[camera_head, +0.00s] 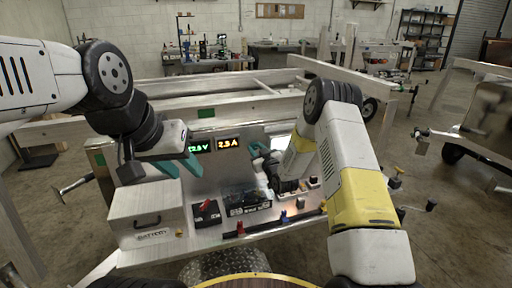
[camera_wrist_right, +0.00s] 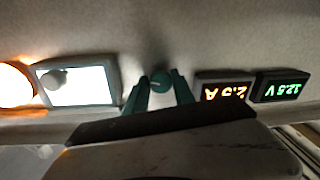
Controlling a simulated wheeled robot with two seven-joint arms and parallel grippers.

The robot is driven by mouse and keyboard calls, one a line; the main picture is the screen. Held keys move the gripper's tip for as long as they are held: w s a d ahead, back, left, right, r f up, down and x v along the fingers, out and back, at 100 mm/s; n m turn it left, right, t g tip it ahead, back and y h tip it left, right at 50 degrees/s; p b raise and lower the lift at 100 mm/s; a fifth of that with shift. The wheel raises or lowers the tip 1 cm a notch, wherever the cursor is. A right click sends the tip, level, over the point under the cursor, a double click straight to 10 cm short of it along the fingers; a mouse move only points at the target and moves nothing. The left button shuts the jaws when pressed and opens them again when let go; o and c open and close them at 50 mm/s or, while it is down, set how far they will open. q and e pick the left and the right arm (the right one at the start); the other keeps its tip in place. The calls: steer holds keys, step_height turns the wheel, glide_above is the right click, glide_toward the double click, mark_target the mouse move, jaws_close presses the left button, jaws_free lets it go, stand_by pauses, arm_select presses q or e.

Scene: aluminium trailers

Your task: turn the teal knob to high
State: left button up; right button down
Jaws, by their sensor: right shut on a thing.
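The teal knob (camera_wrist_right: 160,82) is on the grey panel in the right wrist view, between the two teal fingers of my right gripper (camera_wrist_right: 159,92). The fingers are shut on its sides. In the head view my right gripper (camera_head: 262,155) reaches the upright panel, and its wrist and fingers hide the knob. The knob's pointer and scale marks are too small to read. My left gripper (camera_head: 136,172) is at the left end of the panel, its teal fingers wide apart with nothing seen between them.
A green voltage display (camera_head: 199,147) and an orange 2.5 A display (camera_head: 228,143) sit left of my right gripper. A lit white screen (camera_wrist_right: 75,84) is beside the knob. A battery box (camera_head: 147,213) and a red-levered switch (camera_head: 207,212) stand on the shelf below.

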steer(key=m, duration=0.3)
steer(key=shift+f, duration=0.1)
steer(key=m, duration=0.4)
steer(key=shift+m+t, duration=0.4)
steer(key=m, duration=0.4)
steer(key=shift+a+m, duration=0.1)
steer(key=shift+m, duration=0.3)
steer(key=m, duration=0.3)
steer(key=shift+m+h, duration=0.3)
steer(key=shift+m, duration=0.1)
steer(key=m, duration=0.6)
steer(key=shift+s+t+h, duration=0.1)
steer(key=shift+t+h, duration=0.2)
steer(key=shift+h, duration=0.1)
steer(key=m, duration=0.5)
steer(key=shift+a+m+h, duration=0.1)
steer(key=shift+m+h, duration=0.2)
steer(key=shift+m, duration=0.1)
